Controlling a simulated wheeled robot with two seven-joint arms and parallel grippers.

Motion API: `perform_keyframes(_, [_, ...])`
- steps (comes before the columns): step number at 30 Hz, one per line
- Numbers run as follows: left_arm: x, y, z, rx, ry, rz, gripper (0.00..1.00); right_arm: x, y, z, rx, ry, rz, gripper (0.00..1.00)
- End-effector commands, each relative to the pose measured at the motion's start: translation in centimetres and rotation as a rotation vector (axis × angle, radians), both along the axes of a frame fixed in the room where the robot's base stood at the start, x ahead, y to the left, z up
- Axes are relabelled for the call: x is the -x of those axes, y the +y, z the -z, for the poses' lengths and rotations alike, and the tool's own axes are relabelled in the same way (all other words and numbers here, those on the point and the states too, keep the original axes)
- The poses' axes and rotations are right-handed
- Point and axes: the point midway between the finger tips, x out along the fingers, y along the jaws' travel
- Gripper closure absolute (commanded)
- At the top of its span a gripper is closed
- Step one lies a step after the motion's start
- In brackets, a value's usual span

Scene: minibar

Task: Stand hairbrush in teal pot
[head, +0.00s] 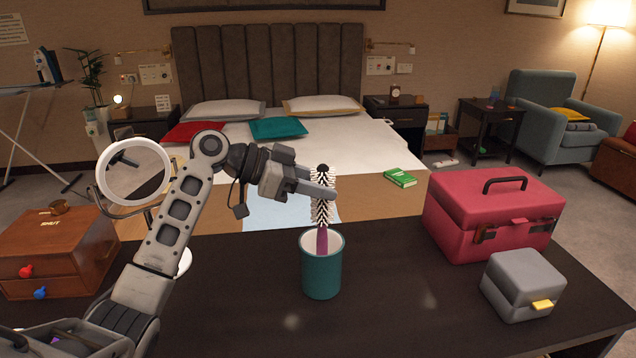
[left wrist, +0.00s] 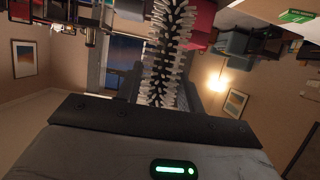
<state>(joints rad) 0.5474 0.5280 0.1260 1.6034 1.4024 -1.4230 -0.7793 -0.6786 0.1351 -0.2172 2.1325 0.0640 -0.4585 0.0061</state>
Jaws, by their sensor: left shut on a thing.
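The teal pot (head: 321,273) stands upright on the dark table. The hairbrush (head: 322,207) is upright, with its white and black bristles on top and its purple handle reaching down inside the pot's rim. Whether the handle touches the pot's bottom is hidden by the wall. My left gripper (head: 328,190) is shut on the hairbrush at its bristled part, above the pot. In the left wrist view the bristles (left wrist: 168,50) rise beyond the gripper's dark edge. My right gripper is not in view.
A red case (head: 494,222) and a grey box (head: 522,287) with a yellow latch stand right of the pot. A wooden drawer box (head: 55,250) and a round white mirror (head: 134,172) are at the left. The table around the pot is clear.

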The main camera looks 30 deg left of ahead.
Motion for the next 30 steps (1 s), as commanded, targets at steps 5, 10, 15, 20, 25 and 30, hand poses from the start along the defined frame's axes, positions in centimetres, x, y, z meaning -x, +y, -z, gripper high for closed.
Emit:
perform_keyframes(5, [0.0,0.0,0.0,0.000,0.000,0.000,0.40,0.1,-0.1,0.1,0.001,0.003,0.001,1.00])
perform_keyframes(10, [0.0,0.0,0.0,0.000,0.000,0.000,0.37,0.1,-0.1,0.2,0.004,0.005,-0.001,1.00])
perform_keyframes(15, [0.1,0.2,0.0,-0.001,0.000,-0.001,0.37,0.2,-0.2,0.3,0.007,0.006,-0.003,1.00])
perform_keyframes(20, [1.1,1.6,-0.6,-0.003,0.000,-0.002,0.37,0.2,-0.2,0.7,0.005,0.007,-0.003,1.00])
perform_keyframes(25, [3.2,4.4,-2.0,-0.006,-0.001,-0.005,0.37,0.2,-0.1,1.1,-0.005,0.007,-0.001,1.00])
perform_keyframes(30, [5.5,7.5,-3.7,-0.004,0.000,-0.003,0.37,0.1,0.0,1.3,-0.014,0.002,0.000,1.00])
